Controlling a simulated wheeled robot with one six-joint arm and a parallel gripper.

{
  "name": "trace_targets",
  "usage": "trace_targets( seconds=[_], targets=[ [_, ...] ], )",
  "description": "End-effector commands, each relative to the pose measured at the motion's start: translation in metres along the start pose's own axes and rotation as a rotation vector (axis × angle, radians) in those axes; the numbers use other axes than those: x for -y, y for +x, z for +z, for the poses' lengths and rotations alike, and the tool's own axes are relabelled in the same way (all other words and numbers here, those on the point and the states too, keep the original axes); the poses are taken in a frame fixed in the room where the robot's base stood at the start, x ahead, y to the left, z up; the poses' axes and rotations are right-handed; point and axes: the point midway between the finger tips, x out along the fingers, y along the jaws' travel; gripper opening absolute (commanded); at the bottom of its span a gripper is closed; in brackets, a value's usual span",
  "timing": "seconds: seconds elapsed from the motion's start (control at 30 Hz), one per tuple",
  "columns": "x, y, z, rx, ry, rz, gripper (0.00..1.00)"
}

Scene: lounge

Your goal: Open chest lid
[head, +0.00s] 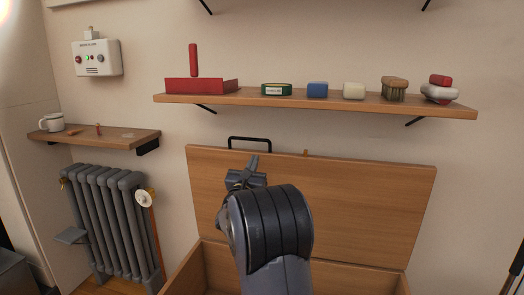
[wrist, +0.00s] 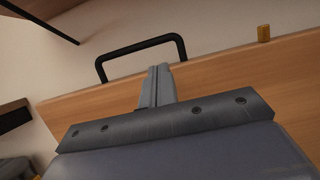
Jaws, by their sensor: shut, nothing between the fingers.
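The wooden chest (head: 190,275) stands against the wall at the bottom of the head view. Its lid (head: 370,215) is raised and stands nearly upright at the back, with the chest's inside showing below it. A black handle (head: 250,140) sticks up from the lid's top edge; it also shows in the wrist view (wrist: 140,46). My gripper (head: 252,166) is shut and empty, in front of the lid's upper left part. In the wrist view its fingers (wrist: 160,72) point toward the handle; I cannot tell whether they touch the lid. My arm hides part of the lid and chest.
A long shelf (head: 300,98) above the lid bears a red box, a green tin, brushes and several small items. A small shelf (head: 95,142) with a mug (head: 52,122) sits at the left. A grey radiator (head: 105,215) stands left of the chest.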

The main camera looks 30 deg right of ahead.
Motion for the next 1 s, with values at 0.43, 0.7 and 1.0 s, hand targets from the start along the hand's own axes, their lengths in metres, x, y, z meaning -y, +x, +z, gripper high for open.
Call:
trace_targets(
  seconds=[0.43,0.7,1.0],
  targets=[
    [0.0,0.066,-0.001,0.0,-0.001,0.0,0.0],
    [0.0,0.077,-0.001,-0.002,-0.001,0.002,0.0],
    [0.0,0.077,-0.001,-0.002,-0.001,0.002,0.0]
  ],
)
